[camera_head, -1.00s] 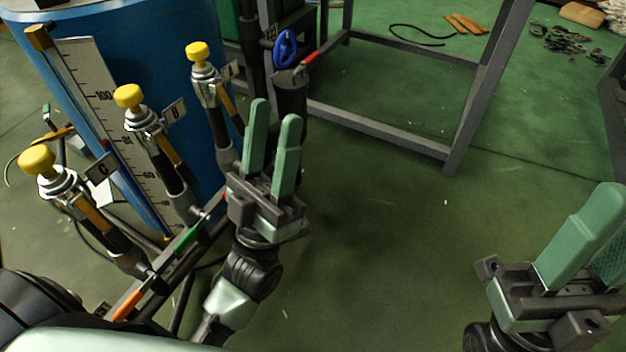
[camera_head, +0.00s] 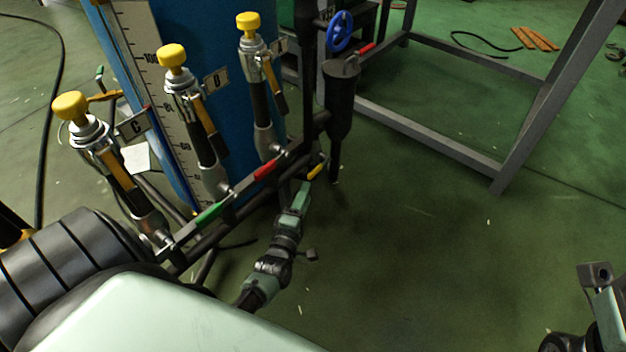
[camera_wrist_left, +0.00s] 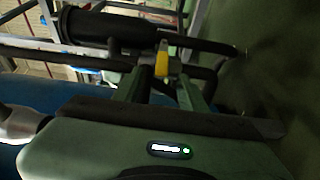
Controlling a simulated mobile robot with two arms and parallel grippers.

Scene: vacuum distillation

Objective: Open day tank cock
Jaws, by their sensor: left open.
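A small yellow lever handle (camera_head: 317,169) sits on the low dark pipework beside the blue tank (camera_head: 225,90), near the foot of a dark cylinder. No label on this lever can be read. My left gripper (camera_head: 304,190) is low, just below and beside the lever. In the left wrist view the yellow handle (camera_wrist_left: 162,60) appears just beyond and between the spread fingers of my left gripper (camera_wrist_left: 162,85). The jaws are open and not closed on it. My right gripper (camera_head: 606,300) is cut off at the right edge, with its fingertips hidden.
A red lever (camera_head: 265,170) and a green lever (camera_head: 208,214) lie along the same pipe. Several yellow-capped fittings, such as the one marked C (camera_head: 70,106), rise above it. A dark cylinder (camera_head: 341,98) and blue handwheel (camera_head: 339,32) stand behind.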

